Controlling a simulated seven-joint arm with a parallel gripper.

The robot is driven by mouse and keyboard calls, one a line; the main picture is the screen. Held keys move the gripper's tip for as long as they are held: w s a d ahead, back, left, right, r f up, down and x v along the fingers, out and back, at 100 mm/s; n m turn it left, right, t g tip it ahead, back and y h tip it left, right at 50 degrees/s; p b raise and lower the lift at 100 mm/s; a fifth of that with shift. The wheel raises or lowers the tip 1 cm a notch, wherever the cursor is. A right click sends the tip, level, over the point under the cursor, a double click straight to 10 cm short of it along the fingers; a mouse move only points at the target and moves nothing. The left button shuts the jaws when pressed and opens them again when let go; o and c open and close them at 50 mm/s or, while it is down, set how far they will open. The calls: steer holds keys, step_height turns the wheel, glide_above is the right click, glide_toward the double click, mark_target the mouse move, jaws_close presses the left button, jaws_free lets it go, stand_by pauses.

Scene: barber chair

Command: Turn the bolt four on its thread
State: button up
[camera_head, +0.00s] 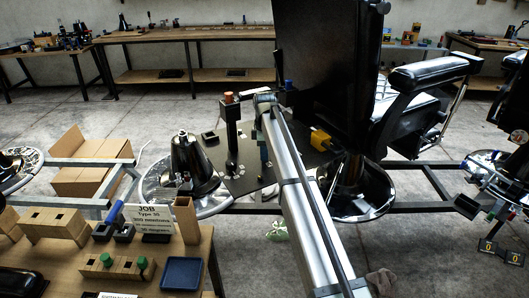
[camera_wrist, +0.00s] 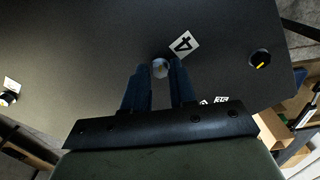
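In the wrist view, bolt four (camera_wrist: 160,67) shows as a small pale round head on a dark plate (camera_wrist: 90,45), beside a white tag marked 4 (camera_wrist: 184,43). My gripper (camera_wrist: 161,71) has one dark blue finger on each side of this head. The gap between the fingers is about as wide as the head, and they appear closed on it. The thread is hidden. In the head view, the dark plate (camera_head: 240,184) lies beside the chair, and my arm covers part of it and hides the bolt.
Another bolt with a yellow mark (camera_wrist: 260,58) sits to the right on the plate, and one more (camera_wrist: 8,98) is at the left edge. The big black chair back (camera_head: 325,70) rises close beside my arm. A wooden table (camera_head: 190,250) with blocks stands at front left.

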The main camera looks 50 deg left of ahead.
jaws_close()
steer(key=shift+m, duration=0.3)
